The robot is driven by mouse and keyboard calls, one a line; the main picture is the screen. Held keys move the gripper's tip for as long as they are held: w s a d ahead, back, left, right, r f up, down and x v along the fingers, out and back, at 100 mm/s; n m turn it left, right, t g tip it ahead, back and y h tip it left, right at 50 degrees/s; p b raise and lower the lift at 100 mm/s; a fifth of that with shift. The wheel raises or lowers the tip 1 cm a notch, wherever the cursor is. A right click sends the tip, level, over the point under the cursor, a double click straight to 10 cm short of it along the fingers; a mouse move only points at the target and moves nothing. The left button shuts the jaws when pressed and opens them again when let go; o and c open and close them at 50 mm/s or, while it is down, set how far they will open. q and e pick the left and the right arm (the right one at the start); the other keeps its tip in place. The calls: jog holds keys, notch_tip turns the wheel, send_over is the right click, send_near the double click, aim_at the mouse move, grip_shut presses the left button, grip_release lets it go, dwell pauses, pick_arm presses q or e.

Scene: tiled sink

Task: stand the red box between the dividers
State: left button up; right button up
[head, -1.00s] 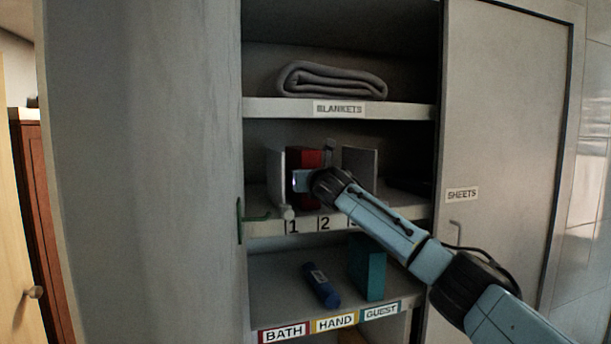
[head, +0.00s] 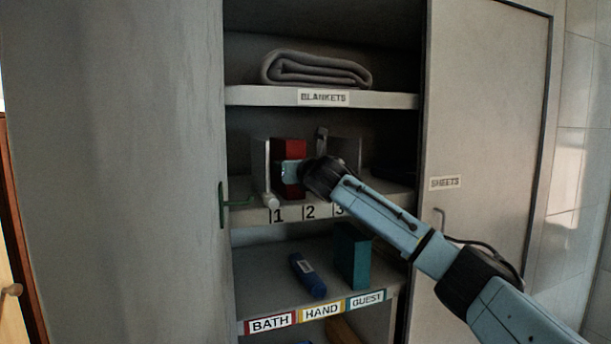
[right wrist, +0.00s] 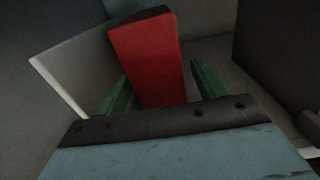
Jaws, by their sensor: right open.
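The red box (head: 289,155) stands upright on the middle shelf, above labels 1 and 2. It is close to the left pale divider (head: 261,165); the right grey divider (head: 346,152) is farther off. My right gripper (head: 290,172) is in front of the box and partly hides it. In the right wrist view, the red box (right wrist: 150,60) rises between the open green fingers of the right gripper (right wrist: 162,85), with a visible gap at the right finger. The left divider (right wrist: 75,65) is beside the box there. My left gripper is not in view.
A folded grey blanket (head: 316,69) lies on the shelf above. A blue cylinder (head: 307,275) and a teal box (head: 352,256) are on the shelf below. A green hook-like handle (head: 224,204) sticks out at the left edge. The sliding door (head: 485,130) flanks the opening.

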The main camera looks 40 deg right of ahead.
jog(key=b+v, duration=0.2)
jog(key=v, duration=0.6)
